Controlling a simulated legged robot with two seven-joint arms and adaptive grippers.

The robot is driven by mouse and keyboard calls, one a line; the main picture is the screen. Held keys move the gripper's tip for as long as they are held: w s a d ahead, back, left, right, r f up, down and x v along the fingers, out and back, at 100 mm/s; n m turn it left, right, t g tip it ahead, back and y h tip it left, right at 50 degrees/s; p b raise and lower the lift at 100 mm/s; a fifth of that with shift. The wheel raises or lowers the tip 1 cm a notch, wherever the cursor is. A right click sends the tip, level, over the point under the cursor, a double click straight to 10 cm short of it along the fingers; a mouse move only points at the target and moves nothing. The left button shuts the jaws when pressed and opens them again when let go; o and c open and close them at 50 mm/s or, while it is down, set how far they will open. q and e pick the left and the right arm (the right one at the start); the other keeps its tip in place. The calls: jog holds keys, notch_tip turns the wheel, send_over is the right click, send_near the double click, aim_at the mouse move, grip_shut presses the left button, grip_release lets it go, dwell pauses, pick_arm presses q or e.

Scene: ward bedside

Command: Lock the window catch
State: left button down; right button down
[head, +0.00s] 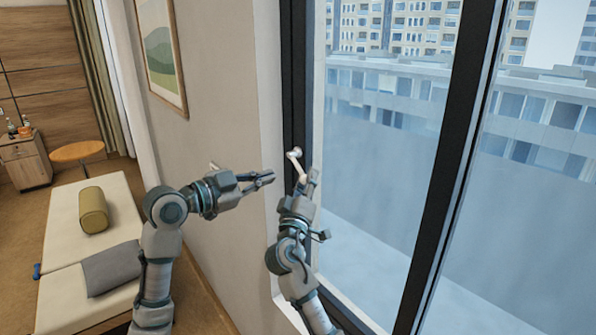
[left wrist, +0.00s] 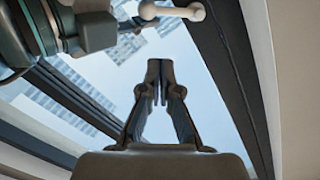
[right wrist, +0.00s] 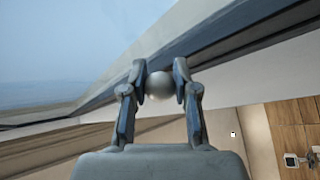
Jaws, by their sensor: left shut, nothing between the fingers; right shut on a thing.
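The window catch (head: 295,155) is a pale handle with rounded ends on the dark window frame. My right gripper (head: 309,180) is at the catch's lower end in the head view. In the right wrist view its fingers close around a round, pale knob of the catch (right wrist: 158,86). The catch also shows at the top of the left wrist view (left wrist: 182,11), with its other rounded end free. My left gripper (head: 268,178) is shut and empty, left of the catch and apart from it. Its closed fingertips show in the left wrist view (left wrist: 159,80). The catch's mount is partly hidden.
The window's dark frame (head: 440,215) and glass stand close to my right arm. The wall (head: 235,90) with a framed picture (head: 162,50) is behind my left arm. A bed (head: 65,225) with a yellow bolster (head: 93,210) stands at lower left.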

aim_at(298, 168)
jog(key=shift+s+a+r, duration=0.15)
jog(key=shift+a+r, duration=0.1)
jog(key=shift+a, duration=0.05)
pick_arm(q)
jog(key=shift+m, duration=0.3)
jog(key=x, duration=1)
jog(key=shift+w+a+f, duration=0.1)
jog(key=shift+w+f, duration=0.1)
jog(key=shift+w, duration=0.05)
jog(key=shift+w+a+f, duration=0.15)
jog(key=shift+w+f, duration=0.2)
jog(key=shift+f, duration=0.1)
